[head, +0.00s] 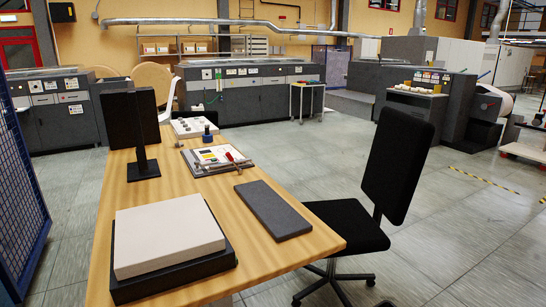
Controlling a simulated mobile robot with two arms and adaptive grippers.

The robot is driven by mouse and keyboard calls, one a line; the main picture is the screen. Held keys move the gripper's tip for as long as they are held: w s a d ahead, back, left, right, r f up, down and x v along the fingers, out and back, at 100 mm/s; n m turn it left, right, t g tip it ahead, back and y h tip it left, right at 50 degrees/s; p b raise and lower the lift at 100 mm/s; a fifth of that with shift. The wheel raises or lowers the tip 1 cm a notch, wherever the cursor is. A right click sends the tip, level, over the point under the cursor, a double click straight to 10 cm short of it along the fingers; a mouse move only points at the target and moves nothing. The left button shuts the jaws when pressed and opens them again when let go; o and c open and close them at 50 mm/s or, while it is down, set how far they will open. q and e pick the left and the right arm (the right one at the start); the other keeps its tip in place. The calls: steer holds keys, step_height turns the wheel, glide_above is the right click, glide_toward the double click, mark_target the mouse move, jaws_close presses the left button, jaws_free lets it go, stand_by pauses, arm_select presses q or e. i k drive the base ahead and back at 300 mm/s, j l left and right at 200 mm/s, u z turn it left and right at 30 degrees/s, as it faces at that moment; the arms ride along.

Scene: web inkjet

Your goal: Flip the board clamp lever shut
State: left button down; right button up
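A flat board (205,165) with a pale sheet or plate on it lies on the wooden desk, beyond the dark slab. A clamp with a red lever (229,157) sits on the board's right part. The red lever looks raised and tilted, but it is too small to tell its exact position. Neither of my grippers shows in the head view.
The wooden desk (180,200) holds a black monitor (133,120), a pale block (168,235) in a black tray (172,285), a dark slab (272,210) and a panel with knobs (193,127). A black office chair (397,165) stands at the right. Open floor lies beyond.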

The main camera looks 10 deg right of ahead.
mark_target(230, 158)
steer(key=i+j+z, duration=0.3)
steer(key=j+z, duration=0.25)
steer(key=j, duration=0.25)
steer(key=i+j+z, duration=0.3)
steer(key=j, duration=0.2)
steer(key=j+z, duration=0.3)
steer(key=j, duration=0.15)
